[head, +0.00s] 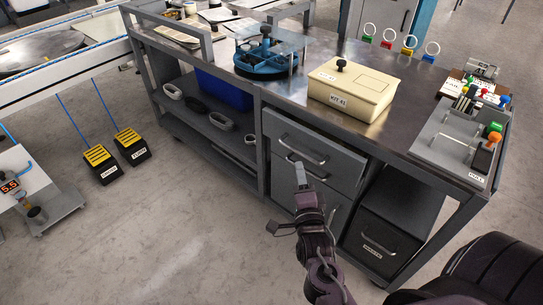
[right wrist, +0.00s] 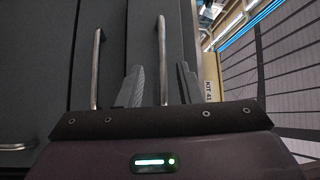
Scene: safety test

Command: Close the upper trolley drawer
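The upper trolley drawer (head: 338,167) is a grey front with a metal bar handle (head: 303,151), below the right half of the trolley top. My right gripper (head: 298,165) is in front of these drawers, hiding part of the lower front. In the right wrist view, its two fingers (right wrist: 160,87) are apart, with one bar handle (right wrist: 163,45) showing between them; contact cannot be told. My left gripper is not in view.
A dark bin (head: 380,242) sits low right. Yellow pedals (head: 101,163) lie on the floor left, with clear floor between.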

